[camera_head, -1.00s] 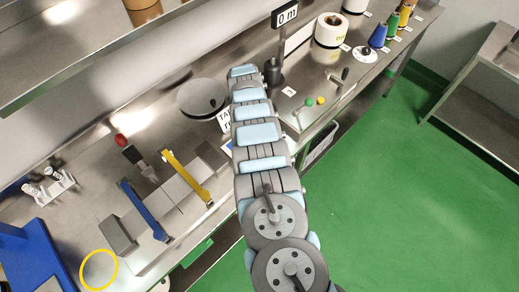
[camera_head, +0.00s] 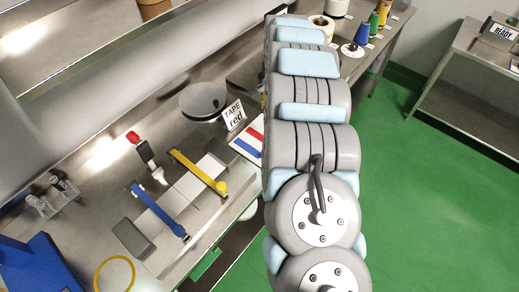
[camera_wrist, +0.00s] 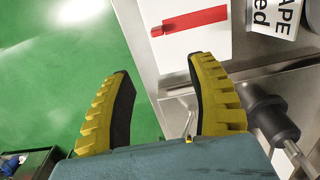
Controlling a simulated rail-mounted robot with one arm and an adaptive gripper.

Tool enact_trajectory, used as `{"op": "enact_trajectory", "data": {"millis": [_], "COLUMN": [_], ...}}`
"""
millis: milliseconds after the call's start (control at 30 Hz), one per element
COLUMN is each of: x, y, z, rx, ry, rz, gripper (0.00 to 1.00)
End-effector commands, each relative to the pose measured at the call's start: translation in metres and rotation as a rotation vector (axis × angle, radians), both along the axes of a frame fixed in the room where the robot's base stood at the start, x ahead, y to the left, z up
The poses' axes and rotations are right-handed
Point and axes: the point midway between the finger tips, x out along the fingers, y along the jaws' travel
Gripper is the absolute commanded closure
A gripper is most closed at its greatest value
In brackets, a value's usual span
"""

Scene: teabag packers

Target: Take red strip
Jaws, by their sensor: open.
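The red strip (camera_wrist: 190,20) lies on a white card (camera_wrist: 200,46) at the top of the wrist view. In the head view the red strip (camera_head: 255,133) lies on the same card beside a blue strip (camera_head: 247,149), partly cut off by my arm. My gripper (camera_wrist: 160,65) shows two yellow ribbed fingers, spread apart with nothing between them. The fingertips appear below the card in the wrist view, apart from the red strip. In the head view my gripper is hidden by the arm.
A "TAPE red" sign (camera_head: 233,114) stands by the card. A round metal dish (camera_head: 203,101), a yellow bar (camera_head: 200,172) and a blue bar (camera_head: 160,211) are on the counter to the left. A dark cylindrical part (camera_wrist: 270,117) is right of my fingers. Green floor lies beyond the counter edge.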

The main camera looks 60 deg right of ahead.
Motion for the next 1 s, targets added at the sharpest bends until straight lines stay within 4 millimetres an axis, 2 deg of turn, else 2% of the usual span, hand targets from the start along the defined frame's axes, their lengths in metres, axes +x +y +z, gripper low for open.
{"op": "enact_trajectory", "data": {"millis": [800,1000], "x": [-0.002,-0.001], "y": [0.0,0.0], "z": [-0.098,-0.116], "rx": [0.002,0.002], "ry": [0.002,0.002], "rz": [-0.002,-0.001], "gripper": [0.42,0.42]}}
